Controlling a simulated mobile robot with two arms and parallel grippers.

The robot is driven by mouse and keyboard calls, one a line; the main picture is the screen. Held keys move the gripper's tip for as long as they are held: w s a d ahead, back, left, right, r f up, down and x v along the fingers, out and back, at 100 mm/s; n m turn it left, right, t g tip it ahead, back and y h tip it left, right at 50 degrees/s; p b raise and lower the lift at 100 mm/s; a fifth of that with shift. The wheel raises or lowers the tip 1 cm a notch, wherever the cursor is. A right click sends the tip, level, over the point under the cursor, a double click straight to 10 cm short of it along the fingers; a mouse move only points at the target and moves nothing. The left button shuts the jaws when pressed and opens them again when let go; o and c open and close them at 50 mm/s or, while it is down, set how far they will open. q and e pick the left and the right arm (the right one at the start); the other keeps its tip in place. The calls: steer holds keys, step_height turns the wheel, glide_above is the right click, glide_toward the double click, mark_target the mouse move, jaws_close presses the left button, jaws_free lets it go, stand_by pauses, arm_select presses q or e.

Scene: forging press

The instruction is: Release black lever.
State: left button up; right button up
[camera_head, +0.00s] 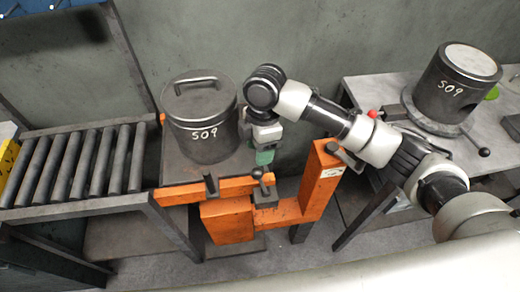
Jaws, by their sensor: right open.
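The black lever (258,175) has a round knob and stands upright from a dark base on the orange frame, in the lower middle of the head view. My right gripper (265,158) points down just above and slightly right of the lever's knob. Its greenish fingers are small in the view; it is open with nothing seen in it. Whether the fingers touch the knob cannot be told. My left gripper is not in view.
A dark lidded pot (203,125) marked S09 stands left of my right gripper. A roller conveyor (75,165) is at the left. Another dark cylinder (452,90) marked S09 sits on the right table (385,92). The orange frame (318,185) rises just right of the lever.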

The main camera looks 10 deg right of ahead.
steer(key=d+f+m+b, duration=0.1)
steer(key=d+f+m+y+b, duration=0.1)
steer(key=m, duration=0.1)
steer(key=shift+w+d+g, duration=0.15)
steer(key=shift+d+g, duration=0.25)
steer(key=c, duration=0.5)
steer(key=d+m+y+b, duration=0.1)
steer(key=m, duration=0.1)
steer(key=d+m+y+b, duration=0.1)
steer(key=d+m, duration=0.1)
steer(key=d+m+y+b, duration=0.1)
steer(key=d+m, duration=0.1)
steer(key=shift+w+f+g+y, duration=0.3)
steer(key=shift+f, duration=0.05)
jaws_close()
steer(key=w+d+r+m+y+b, duration=0.1)
steer(key=d+r+m+y+b, duration=0.25)
steer(key=d+m, duration=0.4)
steer(key=m+y+p, duration=0.1)
steer(key=m+p, duration=0.1)
steer(key=p, duration=0.2)
glide_above(261, 183)
steer(key=w+d, duration=0.1)
steer(key=d, duration=0.2)
step_height(261, 183, down, 8)
steer(key=shift+w+a+r+t, duration=0.15)
steer(key=shift+w+r+t, duration=0.1)
steer(key=shift+t, duration=0.15)
